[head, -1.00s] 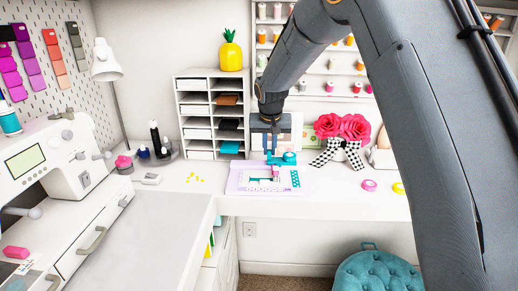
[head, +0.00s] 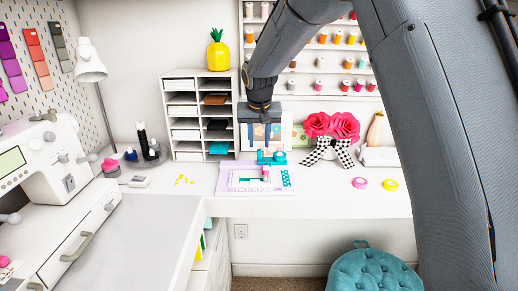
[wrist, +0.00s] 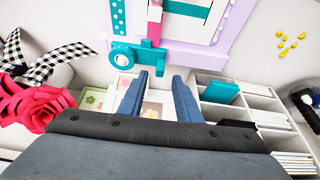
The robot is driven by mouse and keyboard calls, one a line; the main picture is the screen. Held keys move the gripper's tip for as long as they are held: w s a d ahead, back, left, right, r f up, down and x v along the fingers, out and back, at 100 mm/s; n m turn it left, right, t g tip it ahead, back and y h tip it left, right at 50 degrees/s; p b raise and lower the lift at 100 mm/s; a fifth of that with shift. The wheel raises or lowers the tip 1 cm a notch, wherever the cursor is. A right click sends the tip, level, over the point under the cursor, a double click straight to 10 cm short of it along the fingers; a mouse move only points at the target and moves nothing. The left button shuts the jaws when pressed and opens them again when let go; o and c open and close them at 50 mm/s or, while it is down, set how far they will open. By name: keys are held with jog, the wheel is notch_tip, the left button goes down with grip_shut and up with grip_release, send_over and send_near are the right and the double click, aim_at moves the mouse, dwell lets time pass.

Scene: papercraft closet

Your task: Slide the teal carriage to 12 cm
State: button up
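The teal carriage (head: 271,158) sits at the back edge of a lilac board (head: 287,182) on the white desk. It has a round knob, which shows in the wrist view (wrist: 122,57). A pink piece (wrist: 154,20) adjoins the carriage on the board. The fingertips are close to the carriage in the picture; I see no clear contact. In the head view my gripper (head: 266,146) is behind and above the carriage. I cannot read any scale marks.
A white paper organizer (head: 201,118) with a pineapple (head: 217,52) on top stands behind left. Red paper flowers (head: 331,126) with a checked bow stand to the right. Pink tape (head: 359,183) and yellow tape (head: 390,185) lie on the desk. A teal stool (head: 360,272) stands below.

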jog(key=shift+b+v, duration=0.4)
jog(key=shift+v, duration=1.55)
jog(key=s+d+f+g, duration=0.1)
jog(key=s+d+f, duration=0.3)
jog(key=s, duration=0.7)
jog(key=s+d+f+g, duration=0.1)
jog(key=s+d+f, duration=0.4)
jog(key=s+d, duration=0.3)
jog(key=s+d+f+g, duration=0.1)
jog(key=s+d+f, duration=0.3)
jog(key=s, duration=1.1)
jog(key=shift+d+f, duration=0.35)
jog(key=shift+d, duration=0.8)
